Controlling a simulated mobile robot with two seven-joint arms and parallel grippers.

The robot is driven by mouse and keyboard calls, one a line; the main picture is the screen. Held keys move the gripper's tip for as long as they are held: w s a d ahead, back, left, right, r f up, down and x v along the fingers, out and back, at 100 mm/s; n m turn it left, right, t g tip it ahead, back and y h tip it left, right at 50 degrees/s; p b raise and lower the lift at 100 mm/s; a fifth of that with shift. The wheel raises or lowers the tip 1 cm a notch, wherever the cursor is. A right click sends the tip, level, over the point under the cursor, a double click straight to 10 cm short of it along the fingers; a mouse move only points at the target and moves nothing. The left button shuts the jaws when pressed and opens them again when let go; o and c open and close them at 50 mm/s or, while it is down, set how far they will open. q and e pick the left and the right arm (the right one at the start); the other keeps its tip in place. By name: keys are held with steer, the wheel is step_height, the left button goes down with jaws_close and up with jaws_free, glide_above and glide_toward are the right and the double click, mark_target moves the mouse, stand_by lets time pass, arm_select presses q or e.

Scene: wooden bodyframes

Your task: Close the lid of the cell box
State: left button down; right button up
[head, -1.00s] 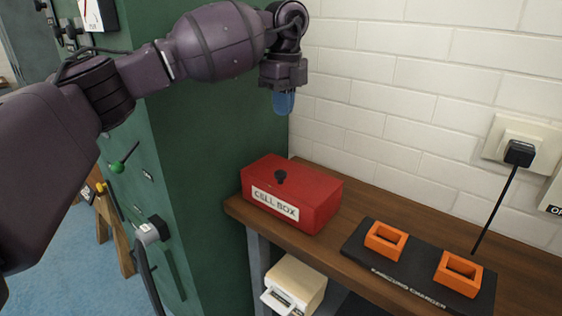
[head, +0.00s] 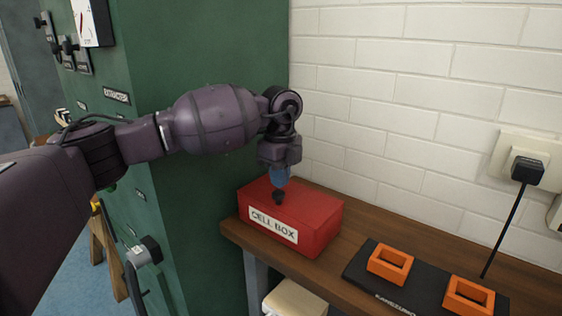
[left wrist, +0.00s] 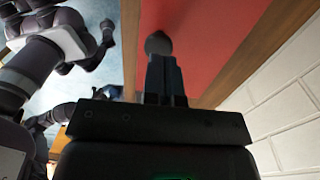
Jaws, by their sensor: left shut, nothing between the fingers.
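The red cell box (head: 315,230) stands on the wooden bench against the white wall, with its label facing front. Its red lid lies flat on top and looks closed. A black knob (head: 278,196) stands on the lid. My left gripper (head: 279,182) is shut and empty, pointing down just above or at the knob; I cannot tell whether it touches. In the left wrist view the shut fingers (left wrist: 164,75) reach toward the dark knob (left wrist: 158,43) over the red lid (left wrist: 205,35). My right gripper cannot be made out in the head view.
A black charger (head: 365,275) with two orange holders (head: 390,264) lies on the bench (head: 345,245) to the right of the box. A black plug and cable (head: 505,230) hang from the wall socket. A green cabinet (head: 205,180) stands to the left, close to my left arm.

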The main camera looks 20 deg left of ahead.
arm_select(q)
steer(key=shift+f, duration=0.6)
